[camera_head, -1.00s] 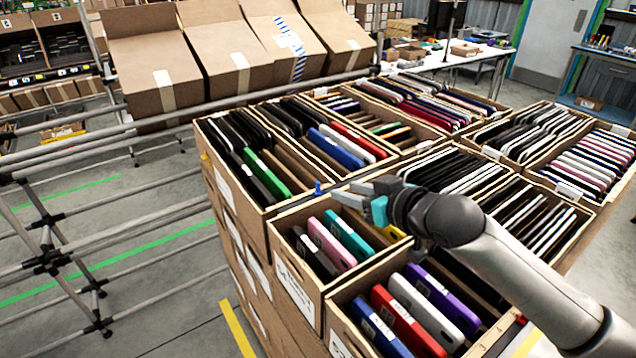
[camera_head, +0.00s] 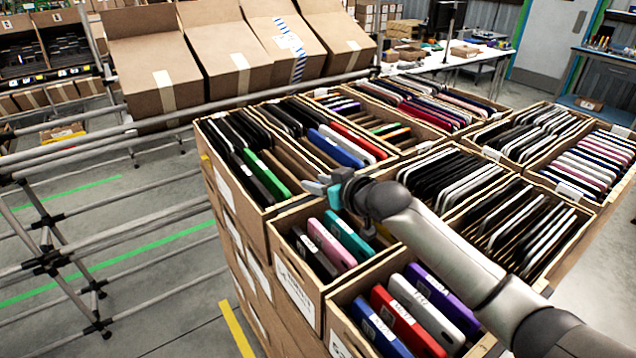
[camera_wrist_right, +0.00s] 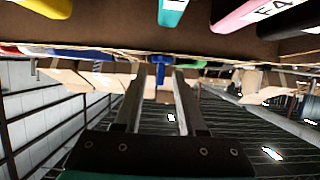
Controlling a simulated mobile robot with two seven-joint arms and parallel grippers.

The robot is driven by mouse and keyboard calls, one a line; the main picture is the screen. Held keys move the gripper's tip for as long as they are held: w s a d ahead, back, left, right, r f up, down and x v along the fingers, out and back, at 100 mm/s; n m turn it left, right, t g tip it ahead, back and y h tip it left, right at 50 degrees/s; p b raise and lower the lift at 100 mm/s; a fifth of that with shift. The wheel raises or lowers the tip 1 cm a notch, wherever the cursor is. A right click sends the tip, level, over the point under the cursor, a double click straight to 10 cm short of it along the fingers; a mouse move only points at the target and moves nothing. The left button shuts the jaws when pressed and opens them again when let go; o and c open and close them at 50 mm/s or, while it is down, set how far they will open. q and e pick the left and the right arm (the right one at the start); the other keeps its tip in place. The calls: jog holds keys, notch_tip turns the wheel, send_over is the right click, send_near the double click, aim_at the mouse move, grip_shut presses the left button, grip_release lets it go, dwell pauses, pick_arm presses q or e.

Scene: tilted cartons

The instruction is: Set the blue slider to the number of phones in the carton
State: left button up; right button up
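The blue slider (camera_wrist_right: 160,76) shows in the right wrist view at the carton's rim, between the tips of my right gripper's fingers. The gripper (camera_wrist_right: 159,82) is open, with a gap between its fingers; I cannot tell whether either touches the slider. In the head view my right gripper (camera_head: 317,187) is over the back rim of the carton (camera_head: 297,292) and hides the slider. That carton holds a black phone (camera_head: 314,256), a pink phone (camera_head: 331,243), a teal phone (camera_head: 349,236) and a yellow one (camera_wrist_right: 45,6), mostly hidden by my arm in the head view. My left gripper is out of view.
A carton with blue, red, white and purple phones (camera_head: 430,293) stands in front. More filled cartons lie to the right. A grey pipe rack (camera_head: 60,225) stands at the left.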

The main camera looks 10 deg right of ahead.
jog(key=shift+c, duration=0.2)
grip_shut()
dwell(1.3)
